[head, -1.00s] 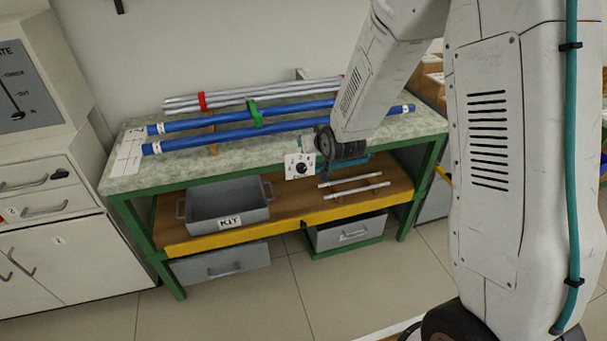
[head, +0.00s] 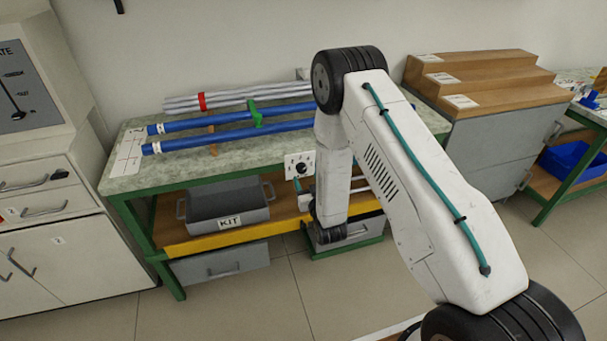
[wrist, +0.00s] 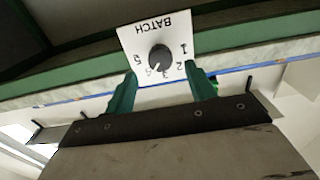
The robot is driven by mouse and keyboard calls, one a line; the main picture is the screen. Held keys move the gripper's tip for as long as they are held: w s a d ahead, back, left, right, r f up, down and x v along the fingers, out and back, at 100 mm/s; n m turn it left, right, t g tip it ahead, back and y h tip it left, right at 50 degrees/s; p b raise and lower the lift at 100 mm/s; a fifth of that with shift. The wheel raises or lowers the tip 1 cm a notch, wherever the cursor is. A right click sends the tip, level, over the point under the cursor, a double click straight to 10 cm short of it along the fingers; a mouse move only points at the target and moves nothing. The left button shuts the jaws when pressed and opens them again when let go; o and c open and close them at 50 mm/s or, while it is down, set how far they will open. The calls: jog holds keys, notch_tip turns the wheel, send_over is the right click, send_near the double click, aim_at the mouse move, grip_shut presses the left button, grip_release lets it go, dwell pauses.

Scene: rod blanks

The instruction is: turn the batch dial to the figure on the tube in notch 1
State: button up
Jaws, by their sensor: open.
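The batch dial is a dark round knob (wrist: 160,58) on a white plate (wrist: 158,28), upside down in the wrist view. Figures surround its lower half, with 1 at the right and 5 at the left; I cannot tell the pointer's setting. The plate also shows at the bench's front edge in the head view (head: 299,164). My gripper (wrist: 162,76) is open, its green fingers either side of the plate's lower part, not closed on the knob. Two blue tubes, a rear one (head: 205,122) and a front one (head: 210,138), lie on the bench, their left-end labels too small to read.
A grey KIT bin (head: 230,206) stands on the lower shelf. A green bracket (head: 256,114) stands at the tubes. A stepped wooden stand (head: 480,75) is at right. My arm hides the bench's right part.

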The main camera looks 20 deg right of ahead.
aim_at(303, 171)
jog(key=shift+w, duration=2.25)
jog(key=c, duration=1)
jog(key=shift+o, duration=0.2)
jog(key=n, duration=0.4)
jog(key=shift+n, duration=2.3)
jog(key=o, duration=1)
jog(key=shift+c, duration=0.2)
